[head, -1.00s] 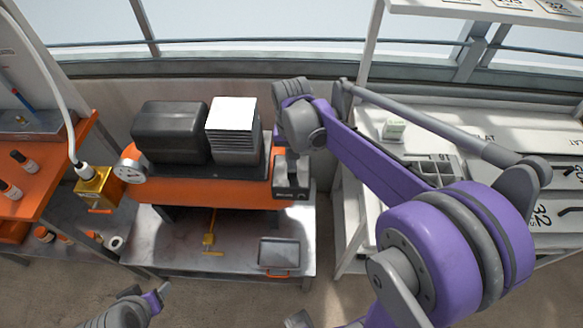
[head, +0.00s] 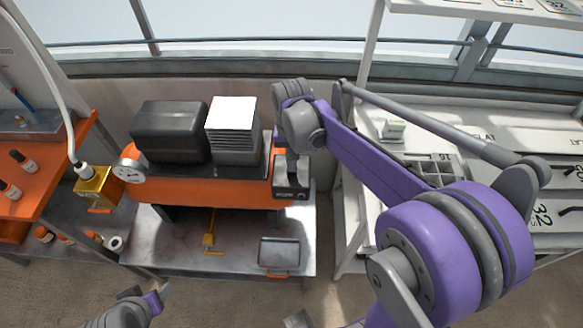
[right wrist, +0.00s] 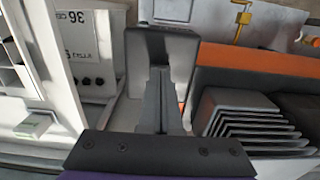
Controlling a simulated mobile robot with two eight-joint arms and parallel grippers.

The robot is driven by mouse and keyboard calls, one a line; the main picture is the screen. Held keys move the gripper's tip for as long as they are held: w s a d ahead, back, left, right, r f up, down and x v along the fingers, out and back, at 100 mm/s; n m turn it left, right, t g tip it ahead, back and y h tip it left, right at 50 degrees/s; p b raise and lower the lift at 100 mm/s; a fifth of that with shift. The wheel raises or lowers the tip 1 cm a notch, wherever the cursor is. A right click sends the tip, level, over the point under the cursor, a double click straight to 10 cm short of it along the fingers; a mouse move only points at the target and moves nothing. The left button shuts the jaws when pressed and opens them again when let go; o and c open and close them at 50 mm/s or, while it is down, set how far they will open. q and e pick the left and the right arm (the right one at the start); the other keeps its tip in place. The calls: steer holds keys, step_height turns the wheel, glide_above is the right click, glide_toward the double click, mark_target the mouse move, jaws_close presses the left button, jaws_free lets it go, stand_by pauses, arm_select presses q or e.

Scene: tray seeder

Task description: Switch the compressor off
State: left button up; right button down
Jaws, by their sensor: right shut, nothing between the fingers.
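The compressor stands on a low bench in the head view, with an orange tank (head: 200,192), a black motor cover (head: 170,132), a finned block (head: 234,130) and a round gauge (head: 131,171). A grey switch box (head: 291,191) sits at its right end. My right gripper (head: 292,170) points down at the top of this box, its fingers shut and empty. In the right wrist view the shut fingers (right wrist: 161,100) lie over the box (right wrist: 160,50); whether they touch it, and the switch position, I cannot tell. My left gripper (head: 152,296) is low at the left, away from the compressor.
A grey tray (head: 279,252) and a yellow valve (head: 208,239) are on the bench's lower surface (head: 160,250). A brass-coloured box (head: 93,186) with a hose is left of the gauge. White shelving (head: 350,215) stands close at the right.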

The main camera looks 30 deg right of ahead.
arm_select(q)
steer(key=shift+s+f+b, duration=0.15)
steer(key=shift+f+b, duration=0.25)
steer(key=shift+f, duration=0.15)
arm_select(e)
steer(key=shift+f, duration=0.7)
arm_select(q)
steer(key=shift+r, duration=0.1)
arm_select(e)
steer(key=shift+r, duration=0.1)
steer(key=shift+r+p, duration=1.85)
steer(key=shift+r, duration=1.6)
arm_select(q)
steer(key=r, duration=0.1)
steer(key=w+r, duration=0.1)
steer(key=r, duration=0.1)
steer(key=w+r, duration=0.1)
steer(key=r, duration=0.1)
steer(key=shift+s, duration=0.1)
